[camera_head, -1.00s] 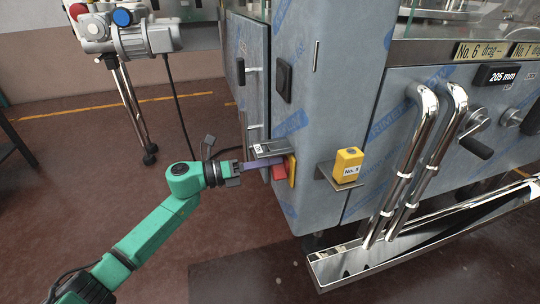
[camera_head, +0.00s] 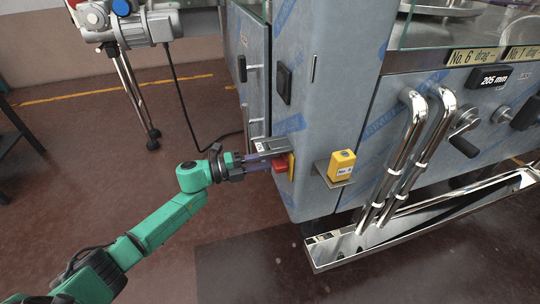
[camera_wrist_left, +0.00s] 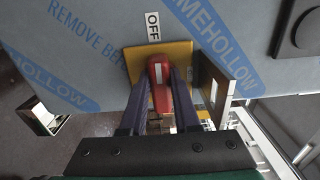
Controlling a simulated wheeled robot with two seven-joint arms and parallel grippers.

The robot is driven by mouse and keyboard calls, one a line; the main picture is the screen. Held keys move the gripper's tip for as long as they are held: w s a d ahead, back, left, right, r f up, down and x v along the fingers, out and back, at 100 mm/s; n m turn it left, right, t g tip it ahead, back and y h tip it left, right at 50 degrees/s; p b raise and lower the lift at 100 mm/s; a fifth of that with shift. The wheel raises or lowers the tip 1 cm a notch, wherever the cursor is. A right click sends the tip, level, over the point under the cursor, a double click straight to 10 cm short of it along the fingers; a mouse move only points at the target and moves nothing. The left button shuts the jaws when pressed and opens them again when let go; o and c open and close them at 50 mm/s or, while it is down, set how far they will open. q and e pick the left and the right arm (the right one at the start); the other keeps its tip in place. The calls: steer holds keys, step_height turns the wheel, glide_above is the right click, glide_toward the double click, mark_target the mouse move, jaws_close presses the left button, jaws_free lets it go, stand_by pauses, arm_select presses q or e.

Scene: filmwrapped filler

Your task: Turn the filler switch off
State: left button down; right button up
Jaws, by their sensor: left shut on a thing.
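The filler switch is a red handle (camera_wrist_left: 160,85) on a yellow plate (camera_wrist_left: 182,56), fixed to the blue-grey filler cabinet. An OFF label (camera_wrist_left: 153,26) is above the plate in the left wrist view. In the head view the red handle (camera_head: 281,164) shows at the cabinet's lower left corner, with the yellow plate (camera_head: 291,166) behind it. My left gripper (camera_head: 270,161) reaches it from the left. In the left wrist view its two dark fingers (camera_wrist_left: 160,100) stand on either side of the red handle, shut on it. My right gripper is in neither view.
A grey bracket (camera_head: 273,147) sits just above the gripper. A yellow box (camera_head: 341,165) stands on a small shelf to the right. Chrome pipes (camera_head: 405,150) and a steel trough (camera_head: 420,225) are farther right. The brown floor (camera_head: 230,235) in front is clear.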

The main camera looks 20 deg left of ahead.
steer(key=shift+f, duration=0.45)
arm_select(q)
steer(key=shift+f, duration=0.1)
steer(key=c, duration=0.6)
jaws_free()
steer(key=shift+c, duration=0.2)
steer(key=shift+a, duration=0.1)
steer(key=p+v, duration=0.1)
steer(key=v, duration=1.3)
steer(key=shift+s+a, duration=0.15)
steer(key=shift+a, duration=0.05)
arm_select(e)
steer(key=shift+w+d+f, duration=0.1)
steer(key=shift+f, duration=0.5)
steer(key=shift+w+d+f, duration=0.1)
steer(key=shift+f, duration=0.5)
